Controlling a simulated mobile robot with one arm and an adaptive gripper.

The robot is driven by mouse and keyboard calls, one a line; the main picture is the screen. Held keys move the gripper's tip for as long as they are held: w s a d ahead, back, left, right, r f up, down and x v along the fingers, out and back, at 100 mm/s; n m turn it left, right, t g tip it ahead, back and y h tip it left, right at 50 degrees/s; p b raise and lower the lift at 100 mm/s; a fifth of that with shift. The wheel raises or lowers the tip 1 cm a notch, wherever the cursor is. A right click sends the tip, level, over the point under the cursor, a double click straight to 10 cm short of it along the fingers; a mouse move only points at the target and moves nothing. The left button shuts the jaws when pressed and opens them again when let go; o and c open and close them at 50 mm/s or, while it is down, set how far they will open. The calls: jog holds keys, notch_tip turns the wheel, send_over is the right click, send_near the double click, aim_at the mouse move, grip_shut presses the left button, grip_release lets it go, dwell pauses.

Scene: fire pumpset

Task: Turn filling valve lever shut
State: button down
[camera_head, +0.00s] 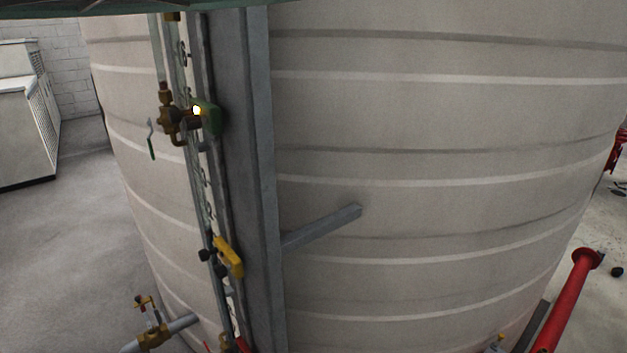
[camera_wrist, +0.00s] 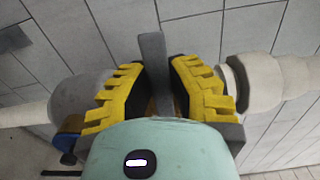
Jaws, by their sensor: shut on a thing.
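In the wrist view, my gripper (camera_wrist: 160,88) has two yellow toothed fingers, one on each side of a flat grey lever (camera_wrist: 152,48). The fingers are shut on the lever, which sticks up between them toward the top of the picture. The lever's lower end and most of the valve body are hidden behind my gripper. A pale pipe (camera_wrist: 258,82) runs across the picture behind the fingers and comes out on both sides. My gripper does not show in the head view, and I cannot pick out this lever there.
In the head view, a large ribbed tank (camera_head: 440,120) fills most of the picture, with a grey upright post (camera_head: 250,180) and brass valve fittings (camera_head: 170,118) along it. A red pipe (camera_head: 568,300) stands at right. In the wrist view, a blue part (camera_wrist: 68,140) sits left of my gripper.

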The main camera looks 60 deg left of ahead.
jog(key=shift+w+a+f+n, duration=0.1)
jog(key=shift+f+n, duration=0.3)
jog(key=c, duration=0.9)
grip_release()
jog(key=shift+a, duration=0.1)
jog(key=a, duration=0.8)
jog(key=s+a, duration=0.1)
jog(key=a, duration=0.3)
jog(key=shift+d, duration=0.1)
